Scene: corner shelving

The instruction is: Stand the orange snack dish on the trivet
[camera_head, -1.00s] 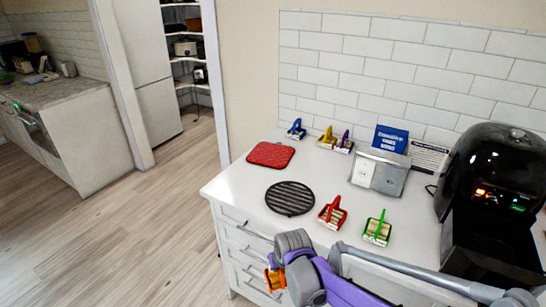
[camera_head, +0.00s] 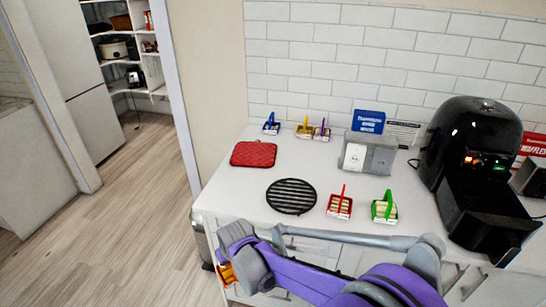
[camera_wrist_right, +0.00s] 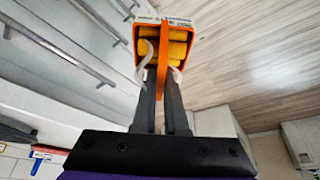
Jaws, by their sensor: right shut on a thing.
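The orange snack dish (camera_head: 228,274) hangs low at the front left of the counter, partly hidden by my right wrist. In the right wrist view the dish (camera_wrist_right: 163,62) holds yellow pieces, and its upright handle is between my fingers. My right gripper (camera_wrist_right: 162,84) is shut on this handle. The trivet (camera_head: 291,196) is a round black slatted plate lying flat and empty on the white counter, beyond and to the right of the dish. My left gripper is not in view.
A red pot holder (camera_head: 253,154) lies behind the trivet. A red dish (camera_head: 340,203) and a green dish (camera_head: 384,208) stand to its right. Blue, yellow and purple dishes stand near the wall. A black air fryer (camera_head: 478,160) with its drawer out fills the right.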

